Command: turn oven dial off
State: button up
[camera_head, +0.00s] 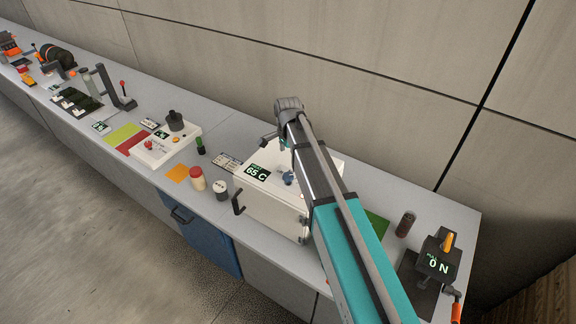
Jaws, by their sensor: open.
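The oven is a white box (268,207) on the bench, with a dark handle on its front left and a green display (257,172) reading 65 C on top. A blue dial (288,178) sits on the top face, just right of the display and close beside my arm. My gripper (270,139) is open and shows only in part, beyond the dial, at the end of my arm. My arm crosses over the right part of the oven and hides it. I cannot tell the dial's exact setting, and no contact between gripper and dial is visible.
Left of the oven stand a white-capped jar (220,189) and a red-and-cream jar (197,178). A white box with a black knob (175,121) is farther left. A brown cylinder (406,224) and a force gauge (437,262) stand at right. The wall runs behind the bench.

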aim_at(288, 175)
jog(key=shift+r+m+p, duration=0.7)
jog(key=shift+r+p, duration=0.6)
jog(key=shift+r, duration=0.65)
jog(key=shift+f, duration=0.2)
notch_tip(288, 175, down, 14)
jog(key=b, duration=1.4)
jog(key=shift+r, duration=0.2)
jog(key=c, duration=1.1)
jog(key=shift+c, duration=0.2)
